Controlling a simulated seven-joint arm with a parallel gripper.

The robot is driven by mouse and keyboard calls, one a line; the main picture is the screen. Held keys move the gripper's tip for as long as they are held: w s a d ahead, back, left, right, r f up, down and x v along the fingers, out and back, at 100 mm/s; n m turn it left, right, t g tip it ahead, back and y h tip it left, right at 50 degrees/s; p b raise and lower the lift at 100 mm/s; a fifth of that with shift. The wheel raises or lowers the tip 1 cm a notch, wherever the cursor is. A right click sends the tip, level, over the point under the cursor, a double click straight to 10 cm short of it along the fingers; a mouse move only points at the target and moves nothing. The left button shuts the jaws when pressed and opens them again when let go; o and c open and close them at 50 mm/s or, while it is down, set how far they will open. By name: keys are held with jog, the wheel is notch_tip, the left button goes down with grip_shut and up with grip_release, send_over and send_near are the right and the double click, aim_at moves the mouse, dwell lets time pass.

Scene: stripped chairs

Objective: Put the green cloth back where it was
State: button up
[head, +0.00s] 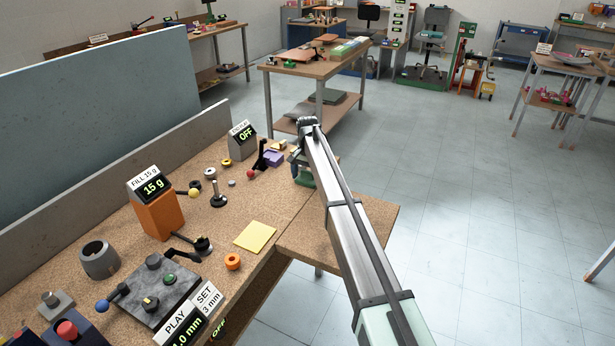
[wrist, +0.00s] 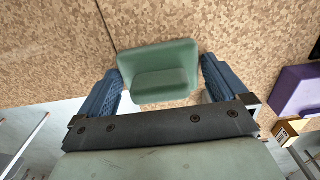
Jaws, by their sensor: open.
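A smooth green piece (wrist: 158,55) with a raised lip lies between my fingers in the wrist view, over the speckled cork-like bench top; I cannot tell whether it is the green cloth. It also shows as a small green patch (head: 304,178) in the head view, partly hidden by my arm. My gripper (wrist: 160,76) is open, with one blue finger on each side of the piece. Whether the fingers touch it is unclear. In the head view my gripper (head: 297,166) is at the bench's far right part, mostly hidden behind my arm.
A purple block (head: 273,158) and a black lever stand just left of my gripper. A yellow sheet (head: 254,236) lies flat on the bench (head: 330,222). An orange display box (head: 160,215) and a grey OFF display (head: 242,142) stand farther left. Open floor lies right.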

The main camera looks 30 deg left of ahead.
aim_at(308, 171)
notch_tip(308, 171, up, 12)
jog(key=shift+r, duration=0.15)
dwell(0.4)
